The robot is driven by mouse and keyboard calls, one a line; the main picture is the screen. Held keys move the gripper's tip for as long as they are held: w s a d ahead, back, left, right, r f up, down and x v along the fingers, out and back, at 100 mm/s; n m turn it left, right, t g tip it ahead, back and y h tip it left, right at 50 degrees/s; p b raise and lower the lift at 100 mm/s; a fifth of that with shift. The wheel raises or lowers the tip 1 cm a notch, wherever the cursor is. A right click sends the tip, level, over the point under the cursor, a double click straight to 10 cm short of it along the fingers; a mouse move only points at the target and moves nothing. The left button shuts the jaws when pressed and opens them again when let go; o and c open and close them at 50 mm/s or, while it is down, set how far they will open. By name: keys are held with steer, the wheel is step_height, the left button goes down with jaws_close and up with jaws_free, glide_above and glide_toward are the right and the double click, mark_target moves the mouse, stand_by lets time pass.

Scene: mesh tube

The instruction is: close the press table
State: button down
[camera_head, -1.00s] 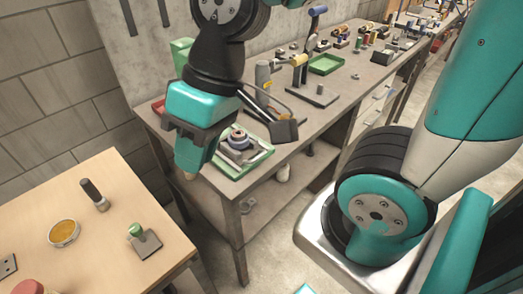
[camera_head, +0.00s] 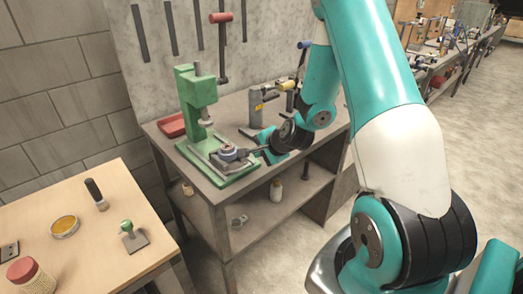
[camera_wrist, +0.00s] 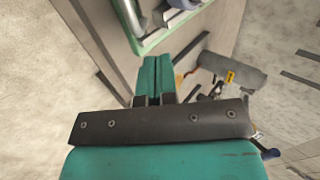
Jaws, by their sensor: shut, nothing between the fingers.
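The green press (camera_head: 198,95) stands upright at the near left end of the grey workbench. Its press table (camera_head: 224,164) is low at the front of the green base, with a round dark part (camera_head: 229,152) on it. In the wrist view, part of the green base's edge (camera_wrist: 172,30) and some metal parts show at the top. My gripper (camera_head: 270,157) is low over the bench, just right of the press table. In the wrist view my gripper (camera_wrist: 157,65) has its teal fingers together and empty. Contact with the press table cannot be told.
A red tray (camera_head: 172,126) lies left behind the press. A grey cylinder-shaped tool (camera_head: 256,108) stands behind my gripper. A wooden table (camera_head: 75,225) with small items is at the left. Open floor (camera_head: 470,150) lies to the right.

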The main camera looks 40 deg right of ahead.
steer(key=p+x, duration=0.1)
steer(key=x, duration=0.5)
steer(key=shift+w+f, duration=0.1)
steer(key=shift+w, duration=0.05)
steer(key=shift+d, duration=0.1)
